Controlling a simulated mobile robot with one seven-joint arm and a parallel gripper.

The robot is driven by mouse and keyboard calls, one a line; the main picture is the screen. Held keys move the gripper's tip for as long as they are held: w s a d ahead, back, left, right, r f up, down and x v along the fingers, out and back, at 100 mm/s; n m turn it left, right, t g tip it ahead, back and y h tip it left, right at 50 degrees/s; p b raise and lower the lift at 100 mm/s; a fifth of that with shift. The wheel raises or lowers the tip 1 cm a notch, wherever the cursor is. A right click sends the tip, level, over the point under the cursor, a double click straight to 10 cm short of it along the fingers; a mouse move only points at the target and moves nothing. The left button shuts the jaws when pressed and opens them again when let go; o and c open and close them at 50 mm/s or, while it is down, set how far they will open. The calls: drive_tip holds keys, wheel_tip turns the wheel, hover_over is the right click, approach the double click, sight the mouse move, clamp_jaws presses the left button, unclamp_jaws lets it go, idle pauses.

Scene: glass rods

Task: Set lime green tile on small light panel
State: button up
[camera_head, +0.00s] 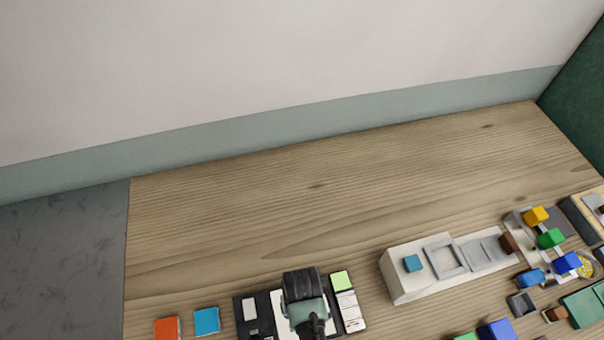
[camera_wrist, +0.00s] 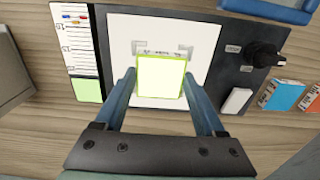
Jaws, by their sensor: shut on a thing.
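The lime green tile (camera_wrist: 161,78) shows in the wrist view as a pale square with a bright lime edge. My gripper (camera_wrist: 160,72) is shut on it, with one blue finger at each side. The tile is over the white lit face of the small light panel (camera_wrist: 205,52), near its middle. I cannot tell whether it touches the panel. In the head view, my gripper (camera_head: 304,312) is above the panel (camera_head: 277,301) and hides the tile and much of the panel.
The panel's dark board carries a black knob (camera_wrist: 262,55) and a label strip with a green patch (camera_wrist: 88,90). A blue tile (camera_head: 206,321) and an orange tile (camera_head: 166,328) lie left. A pale block fixture (camera_head: 405,285) and coloured blocks stand right. The table behind is clear.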

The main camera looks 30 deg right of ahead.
drive_tip(key=o, duration=1.5)
wheel_tip(320, 180, up, 13)
drive_tip(key=shift+r+b, duration=0.1)
drive_tip(key=shift+b, duration=0.45)
drive_tip(key=shift+w, duration=0.1)
